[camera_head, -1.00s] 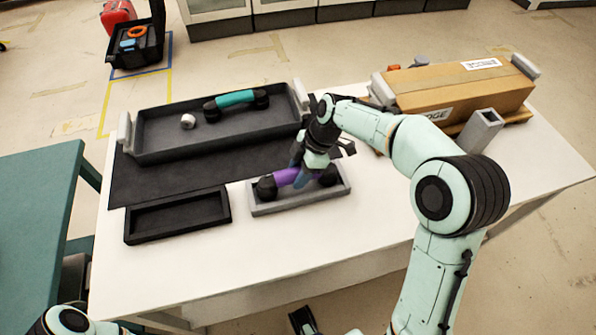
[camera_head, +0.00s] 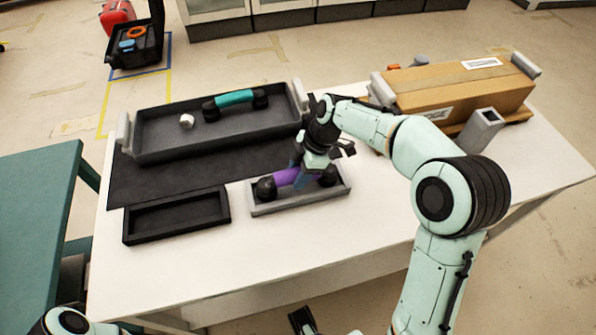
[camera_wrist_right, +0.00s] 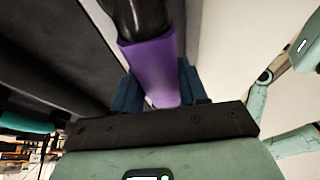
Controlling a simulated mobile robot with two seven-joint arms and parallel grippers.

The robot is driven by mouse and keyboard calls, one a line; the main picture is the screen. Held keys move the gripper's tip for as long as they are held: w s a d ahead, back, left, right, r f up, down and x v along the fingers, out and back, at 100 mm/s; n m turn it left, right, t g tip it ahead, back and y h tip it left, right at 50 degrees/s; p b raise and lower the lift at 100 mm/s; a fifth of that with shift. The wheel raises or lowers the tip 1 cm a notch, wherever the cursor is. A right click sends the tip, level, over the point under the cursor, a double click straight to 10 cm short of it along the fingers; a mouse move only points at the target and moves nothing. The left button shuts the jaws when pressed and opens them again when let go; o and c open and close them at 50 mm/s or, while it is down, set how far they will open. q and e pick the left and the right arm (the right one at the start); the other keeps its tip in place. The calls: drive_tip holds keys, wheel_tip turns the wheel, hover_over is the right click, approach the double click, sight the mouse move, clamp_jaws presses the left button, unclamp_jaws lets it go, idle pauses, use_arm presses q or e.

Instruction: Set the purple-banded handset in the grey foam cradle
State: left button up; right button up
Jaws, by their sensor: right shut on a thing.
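The purple-banded handset (camera_head: 286,178) has black ends and a purple middle. It lies lengthwise over the grey foam cradle (camera_head: 300,204), its ends within the cradle's outline. I cannot tell whether it rests on the cradle's floor or is slightly above it. My right gripper (camera_head: 306,178) is shut on the purple band from above. In the right wrist view the purple band (camera_wrist_right: 152,70) runs between the blue fingers, with a black end beyond it. The far end is partly hidden by the gripper in the head view.
An empty black cradle (camera_head: 134,232) stands left of the grey one. Behind, a dark tray (camera_head: 160,151) holds a teal-banded handset (camera_head: 235,98) and a small white round thing (camera_head: 187,121). A cardboard box (camera_head: 455,90) and grey square tube (camera_head: 480,132) are right. The front table is clear.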

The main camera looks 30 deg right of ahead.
drive_tip(key=shift+f, duration=0.4)
drive_tip(key=o, duration=0.9)
drive_tip(key=shift+o, duration=0.2)
